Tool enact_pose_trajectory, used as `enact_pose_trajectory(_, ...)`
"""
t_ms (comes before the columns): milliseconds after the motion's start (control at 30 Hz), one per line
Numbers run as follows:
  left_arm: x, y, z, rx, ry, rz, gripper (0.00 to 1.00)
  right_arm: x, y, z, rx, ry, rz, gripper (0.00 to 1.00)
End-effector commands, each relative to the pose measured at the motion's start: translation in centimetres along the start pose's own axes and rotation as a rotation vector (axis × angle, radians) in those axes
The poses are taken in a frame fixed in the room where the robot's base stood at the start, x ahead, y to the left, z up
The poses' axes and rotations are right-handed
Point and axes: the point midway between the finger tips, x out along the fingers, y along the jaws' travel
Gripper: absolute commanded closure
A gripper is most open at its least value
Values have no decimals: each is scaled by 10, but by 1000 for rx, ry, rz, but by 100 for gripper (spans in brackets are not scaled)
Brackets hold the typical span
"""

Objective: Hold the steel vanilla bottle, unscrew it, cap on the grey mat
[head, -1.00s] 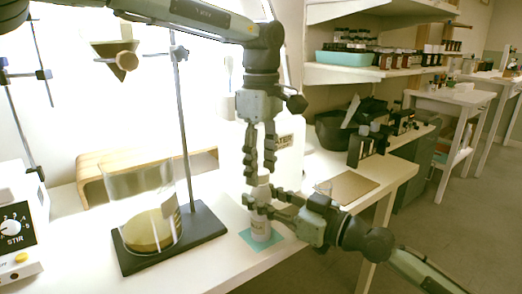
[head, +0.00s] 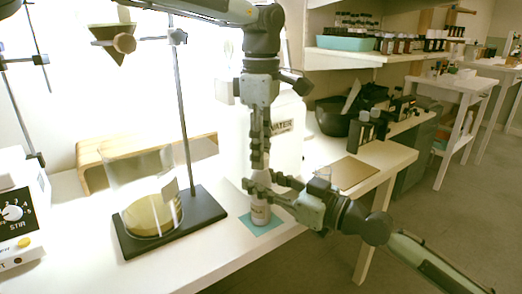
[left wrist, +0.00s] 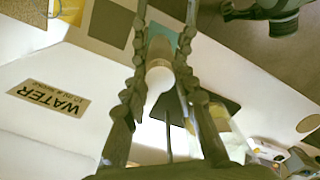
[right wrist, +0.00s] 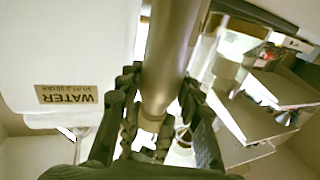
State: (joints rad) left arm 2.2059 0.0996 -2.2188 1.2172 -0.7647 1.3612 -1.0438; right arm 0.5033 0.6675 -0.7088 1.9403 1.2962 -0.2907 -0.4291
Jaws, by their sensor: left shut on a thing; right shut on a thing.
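The steel vanilla bottle (head: 260,214) stands upright on a teal mat (head: 249,226); it shows large and grey in the right wrist view (right wrist: 172,50). My right gripper (head: 262,187) comes in from the right and is shut around the upper bottle. My left gripper (head: 260,167) points down from above, shut on the pale cap (right wrist: 152,122). The left wrist view shows a pale round top (left wrist: 160,78) between the left fingers. The fingers hide most of the cap, so I cannot tell whether it is loose.
A glass beaker (head: 145,190) and a stand with a black base (head: 205,207) are at the left. A white water container (head: 285,140) stands behind the grippers. The table's front edge is close.

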Motion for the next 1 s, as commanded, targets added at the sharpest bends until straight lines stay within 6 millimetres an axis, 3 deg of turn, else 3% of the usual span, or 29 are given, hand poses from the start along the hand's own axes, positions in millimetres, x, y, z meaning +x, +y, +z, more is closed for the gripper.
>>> enact_pose_trajectory(1000,-1,0,0,-2500,2,1,100,0,1,1,0,-1,1,100)
